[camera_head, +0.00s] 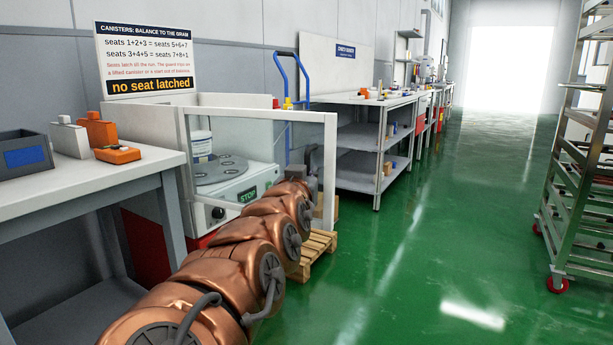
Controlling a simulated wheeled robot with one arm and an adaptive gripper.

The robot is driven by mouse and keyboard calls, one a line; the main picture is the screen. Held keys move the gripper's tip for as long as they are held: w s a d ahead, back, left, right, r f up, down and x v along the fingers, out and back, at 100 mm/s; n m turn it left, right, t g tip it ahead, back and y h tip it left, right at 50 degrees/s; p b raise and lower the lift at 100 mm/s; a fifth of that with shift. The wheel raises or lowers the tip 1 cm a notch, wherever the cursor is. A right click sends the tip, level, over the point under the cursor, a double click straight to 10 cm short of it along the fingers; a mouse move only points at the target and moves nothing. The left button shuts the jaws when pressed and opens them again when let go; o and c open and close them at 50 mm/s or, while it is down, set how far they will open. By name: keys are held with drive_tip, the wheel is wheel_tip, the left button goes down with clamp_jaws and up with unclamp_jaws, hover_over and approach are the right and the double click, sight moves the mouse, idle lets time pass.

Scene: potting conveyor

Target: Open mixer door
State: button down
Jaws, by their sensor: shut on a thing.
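The mixer (225,186) stands left of centre, with a grey round plate with several seats, a white canister (200,143) and a green STOP display. Its door (258,113) is a clear panel in a pale grey frame. The door's right edge (330,188) reaches out past the mixer's right side, so the door looks swung out; the exact angle is hard to tell. My gripper (313,157) is at the inner side of that right edge, shut on the door. The handle and fingertips are mostly hidden by my copper arm.
A bench (90,196) with a grey bin (22,155) and orange devices (118,154) is at left. A wooden pallet (318,250) lies beyond my arm. A shelved table (345,140) stands behind, a wheeled rack (568,170) at right. The green floor between is clear.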

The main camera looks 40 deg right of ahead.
sight(312, 123)
drive_tip(key=shift+s, duration=0.1)
idle(0.3)
drive_tip(key=c, duration=1.2)
unclamp_jaws()
drive_tip(key=shift+r, duration=0.15)
drive_tip(key=shift+r, duration=4.8)
